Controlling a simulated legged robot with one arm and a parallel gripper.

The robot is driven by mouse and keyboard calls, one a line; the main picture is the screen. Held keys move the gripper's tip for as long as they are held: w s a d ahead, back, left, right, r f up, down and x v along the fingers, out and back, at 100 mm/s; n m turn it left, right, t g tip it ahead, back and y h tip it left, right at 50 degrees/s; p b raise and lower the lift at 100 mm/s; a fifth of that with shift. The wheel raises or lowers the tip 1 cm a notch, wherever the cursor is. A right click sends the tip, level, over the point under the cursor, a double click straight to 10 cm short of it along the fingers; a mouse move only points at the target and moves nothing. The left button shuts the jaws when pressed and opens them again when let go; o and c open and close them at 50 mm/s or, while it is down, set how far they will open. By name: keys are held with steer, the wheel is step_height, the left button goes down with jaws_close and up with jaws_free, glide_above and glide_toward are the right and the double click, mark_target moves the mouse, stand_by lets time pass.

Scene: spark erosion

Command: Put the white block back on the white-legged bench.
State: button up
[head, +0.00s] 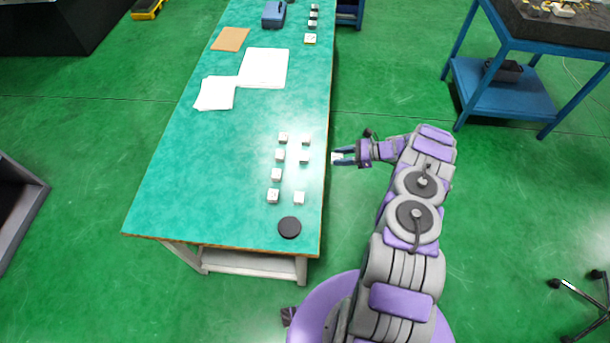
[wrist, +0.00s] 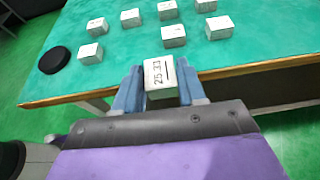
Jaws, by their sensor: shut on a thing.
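A white block (wrist: 161,74) with dark markings reading like "25 33" is held between the fingers of my gripper (wrist: 160,88) in the wrist view. In the head view my gripper (head: 343,157) is just right of the bench's right edge, with the white block (head: 337,158) at its fingertips. The gripper is shut on the block. The white-legged bench (head: 180,180) has a green top and stands left of my arm. In the wrist view the bench edge (wrist: 270,64) lies just beyond the block. Whether the block touches the edge I cannot tell.
Several similar white blocks (head: 276,174) stand in two rows near the bench's right side. A black disc (head: 290,227) lies at the near end. Papers (head: 263,68) and a brown board (head: 230,39) lie farther back. A blue table (head: 500,88) stands at the right.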

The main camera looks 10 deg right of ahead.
glide_above(306, 179)
steer(key=shift+d+f, duration=0.15)
steer(key=shift+f, duration=0.45)
step_height(306, 179, down, 3)
steer(key=shift+s+f+b, duration=0.1)
steer(key=shift+b, duration=0.25)
steer(key=shift+a+f, duration=0.15)
steer(key=shift+a, duration=0.1)
steer(key=shift+f, duration=0.1)
steer(key=o, duration=1.2)
steer(key=shift+d, duration=0.2)
